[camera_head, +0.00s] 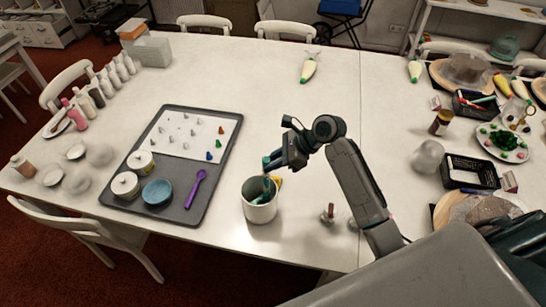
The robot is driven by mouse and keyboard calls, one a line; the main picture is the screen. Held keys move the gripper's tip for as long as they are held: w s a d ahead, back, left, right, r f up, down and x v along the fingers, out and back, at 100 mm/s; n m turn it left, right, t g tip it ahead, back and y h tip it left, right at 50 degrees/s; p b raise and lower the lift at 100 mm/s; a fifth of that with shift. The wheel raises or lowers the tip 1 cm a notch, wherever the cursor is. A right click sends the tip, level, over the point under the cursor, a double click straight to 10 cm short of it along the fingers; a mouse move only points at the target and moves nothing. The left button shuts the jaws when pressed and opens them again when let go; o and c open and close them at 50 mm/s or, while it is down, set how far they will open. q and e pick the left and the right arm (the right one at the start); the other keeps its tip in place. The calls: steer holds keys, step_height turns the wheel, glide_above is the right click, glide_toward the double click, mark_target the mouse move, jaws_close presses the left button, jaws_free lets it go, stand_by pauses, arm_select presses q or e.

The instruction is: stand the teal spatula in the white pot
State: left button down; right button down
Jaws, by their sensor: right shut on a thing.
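The white pot (259,208) stands upright on the white table, in the middle front. My right gripper (271,164) is just above the pot's rim, shut on the teal spatula (267,188). The spatula hangs down below the fingers, its lower part inside the pot's mouth. Whether it touches the bottom is hidden by the pot's wall. My left gripper is not in view.
A grey tray (222,165) with white tubs, a blue bowl (157,192) and a purple spoon (195,188) lies left of the pot. Small metal pieces (327,214) stand to its right. The table's middle back is mostly clear.

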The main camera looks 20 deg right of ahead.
steer(key=shift+f, duration=0.15)
steer(key=c, duration=1.2)
jaws_free()
steer(key=b+v, duration=0.3)
steer(key=v, duration=0.7)
steer(key=shift+d+r, duration=0.25)
steer(key=shift+d, duration=0.05)
steer(key=shift+s, duration=0.15)
